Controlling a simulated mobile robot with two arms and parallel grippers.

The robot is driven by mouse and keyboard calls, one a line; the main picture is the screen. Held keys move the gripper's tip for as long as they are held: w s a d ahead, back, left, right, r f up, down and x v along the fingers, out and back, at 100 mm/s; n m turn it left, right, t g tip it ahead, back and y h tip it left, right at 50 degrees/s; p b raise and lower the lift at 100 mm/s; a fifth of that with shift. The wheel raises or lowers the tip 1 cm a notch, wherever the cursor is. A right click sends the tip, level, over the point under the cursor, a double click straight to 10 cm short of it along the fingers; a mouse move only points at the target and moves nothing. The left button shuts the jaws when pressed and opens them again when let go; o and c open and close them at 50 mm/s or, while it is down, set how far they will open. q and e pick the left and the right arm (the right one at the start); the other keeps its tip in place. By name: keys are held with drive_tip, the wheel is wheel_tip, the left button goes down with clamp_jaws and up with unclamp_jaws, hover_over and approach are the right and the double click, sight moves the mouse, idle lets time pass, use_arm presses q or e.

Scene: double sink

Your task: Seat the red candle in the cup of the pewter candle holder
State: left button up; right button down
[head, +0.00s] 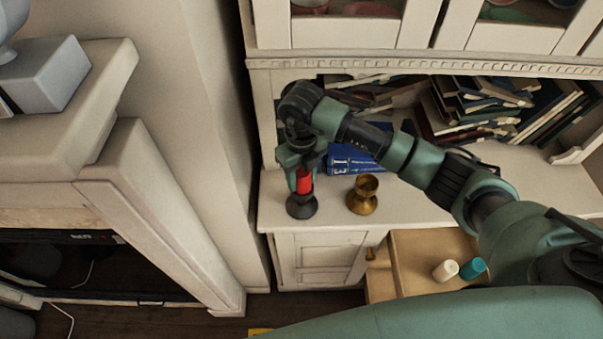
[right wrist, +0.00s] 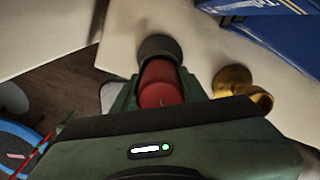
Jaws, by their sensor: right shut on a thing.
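The red candle (head: 304,183) is upright between the fingers of my right gripper (head: 302,168), which is shut on it. The dark pewter candle holder (head: 301,208) stands on the white cabinet top directly below the candle. The candle's lower end meets the holder's cup in the head view; I cannot tell whether it is inside the cup or just above it. In the right wrist view the red candle (right wrist: 160,84) lies between the fingers, with the dark holder (right wrist: 159,47) just beyond its end. My left gripper is not in view.
A brass candle holder (head: 362,197) stands empty just right of the pewter one. A blue book (head: 350,161) lies behind them. A cream candle (head: 445,270) and a teal candle (head: 473,267) are on a wooden surface (head: 415,251) lower right. The cabinet's left edge is close to the pewter holder.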

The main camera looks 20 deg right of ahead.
drive_tip(key=shift+f, duration=0.1)
drive_tip(key=shift+f+b, duration=0.15)
drive_tip(key=shift+b, duration=0.15)
drive_tip(key=c, duration=0.8)
unclamp_jaws()
drive_tip(key=shift+r, duration=0.35)
drive_tip(key=shift+w+r, duration=0.1)
drive_tip(key=shift+r, duration=0.3)
wheel_tip(320, 180, up, 11)
drive_tip(key=b, duration=0.3)
